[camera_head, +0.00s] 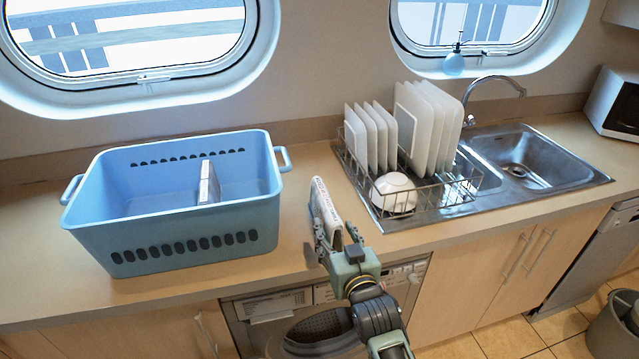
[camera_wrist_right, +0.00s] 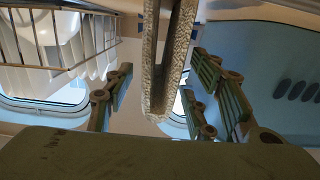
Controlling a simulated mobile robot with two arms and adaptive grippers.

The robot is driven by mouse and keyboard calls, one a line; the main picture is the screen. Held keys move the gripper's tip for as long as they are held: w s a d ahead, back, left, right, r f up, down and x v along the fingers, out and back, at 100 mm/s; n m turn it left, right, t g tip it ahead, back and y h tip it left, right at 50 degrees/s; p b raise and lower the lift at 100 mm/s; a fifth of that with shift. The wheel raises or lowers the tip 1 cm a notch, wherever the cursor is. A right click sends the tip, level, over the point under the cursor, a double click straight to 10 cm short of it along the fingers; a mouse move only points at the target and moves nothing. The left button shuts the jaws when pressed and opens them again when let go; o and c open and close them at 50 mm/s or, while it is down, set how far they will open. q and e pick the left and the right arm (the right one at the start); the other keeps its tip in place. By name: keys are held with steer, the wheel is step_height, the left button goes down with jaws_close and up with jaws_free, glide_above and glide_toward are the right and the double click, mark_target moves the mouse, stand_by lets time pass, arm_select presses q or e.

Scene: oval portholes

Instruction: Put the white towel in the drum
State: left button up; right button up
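A folded white towel (camera_head: 325,207) stands on edge at the counter front, between the blue basket and the dish rack. It also shows in the right wrist view (camera_wrist_right: 168,65) as a speckled grey-white slab. My right gripper (camera_head: 334,243) is at its near end. In the wrist view the fingers (camera_wrist_right: 163,100) are spread on both sides of the towel, with a gap visible at the left. I cannot tell whether the towel rests on the counter. The drum (camera_head: 322,330) shows dark in the washing machine's round front, below the counter and partly behind my right arm. My left gripper is not in view.
A blue basket (camera_head: 185,240) on the left holds another thin folded cloth (camera_head: 208,184). A wire dish rack (camera_head: 425,190) with plates and a white bowl (camera_head: 394,192) stands right of the towel, by the sink (camera_head: 530,165). A bin (camera_head: 612,325) stands on the floor at right.

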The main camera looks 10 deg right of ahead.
mark_target(338, 229)
steer(key=shift+r, duration=0.1)
steer(key=c, duration=1.1)
steer(key=shift+r+p, duration=1.5)
steer(key=shift+r, duration=0.05)
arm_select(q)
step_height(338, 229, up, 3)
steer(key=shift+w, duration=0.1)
arm_select(e)
steer(key=shift+f, duration=0.1)
